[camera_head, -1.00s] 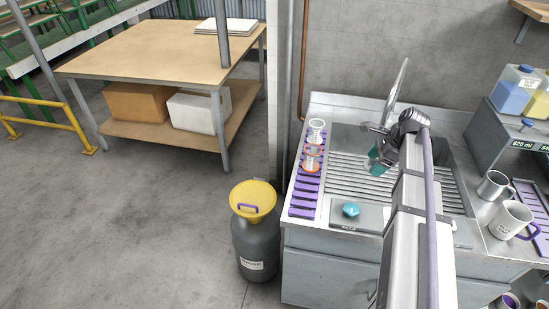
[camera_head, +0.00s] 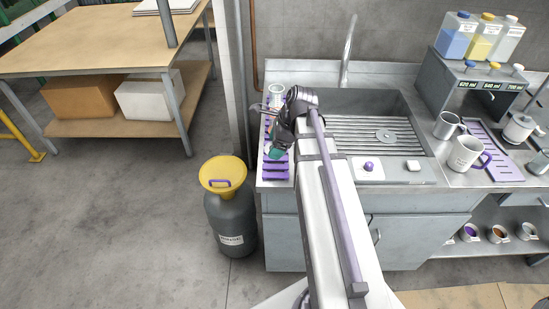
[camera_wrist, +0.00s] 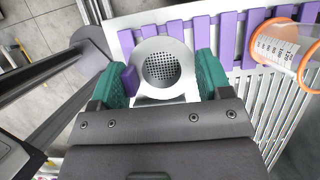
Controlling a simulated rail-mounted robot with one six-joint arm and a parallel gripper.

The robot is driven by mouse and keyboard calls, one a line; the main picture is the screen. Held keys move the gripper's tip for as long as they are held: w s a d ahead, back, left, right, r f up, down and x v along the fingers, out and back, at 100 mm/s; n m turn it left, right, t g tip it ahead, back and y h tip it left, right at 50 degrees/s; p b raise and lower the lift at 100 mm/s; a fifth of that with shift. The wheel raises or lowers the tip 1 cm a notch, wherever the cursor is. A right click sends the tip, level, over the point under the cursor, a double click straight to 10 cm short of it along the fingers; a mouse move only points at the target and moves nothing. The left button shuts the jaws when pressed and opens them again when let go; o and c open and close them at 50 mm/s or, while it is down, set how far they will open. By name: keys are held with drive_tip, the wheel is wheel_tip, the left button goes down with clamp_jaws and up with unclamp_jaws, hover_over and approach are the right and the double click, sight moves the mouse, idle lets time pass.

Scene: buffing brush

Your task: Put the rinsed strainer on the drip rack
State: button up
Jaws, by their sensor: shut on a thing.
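In the wrist view my gripper (camera_wrist: 161,82) has its teal fingers shut on the strainer (camera_wrist: 160,68), a round grey metal cup with a perforated bottom. A small purple piece shows at its left side. Behind it lies the drip rack (camera_wrist: 203,30), a pale tray with purple slats. I cannot tell whether the strainer touches it. In the head view my gripper (camera_head: 276,150) is over the purple rack (camera_head: 275,171), left of the sink; the strainer is hidden there.
A clear measuring cup with an orange rim (camera_wrist: 285,47) is at the rack's right in the wrist view. A clear vessel (camera_head: 275,93) stands at the rack's far end. The ribbed sink (camera_head: 375,140) is to the right; a yellow funnel (camera_head: 222,172) tops a grey drum at left.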

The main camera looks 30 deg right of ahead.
drive_tip(key=shift+f, duration=0.35)
wheel_tip(320, 180, down, 4)
drive_tip(key=b, duration=0.3)
drive_tip(key=shift+b, duration=0.3)
drive_tip(key=shift+r, duration=0.3)
drive_tip(key=shift+f, duration=0.15)
drive_tip(key=o, duration=1)
drive_tip(key=p+v, duration=1.2)
drive_tip(key=v, duration=0.1)
drive_tip(key=s+a+n+h, duration=0.1)
drive_tip(key=a+n, duration=0.5)
drive_tip(key=n, duration=0.2)
drive_tip(key=s+a+f+n+g+h, duration=0.1)
drive_tip(key=s+a+n, duration=0.1)
drive_tip(key=a+n, duration=0.5)
drive_tip(key=s+a+f+n+g+h+b, duration=0.1)
drive_tip(key=a+n+h, duration=0.1)
drive_tip(key=a+n, duration=0.4)
drive_tip(key=shift+s+a+f+n, duration=0.1)
drive_tip(key=shift+s+f+n, duration=0.1)
drive_tip(key=shift+n, duration=0.55)
drive_tip(key=shift+s+a+f+n, duration=0.1)
drive_tip(key=shift+s+n, duration=0.1)
drive_tip(key=shift+n, duration=0.55)
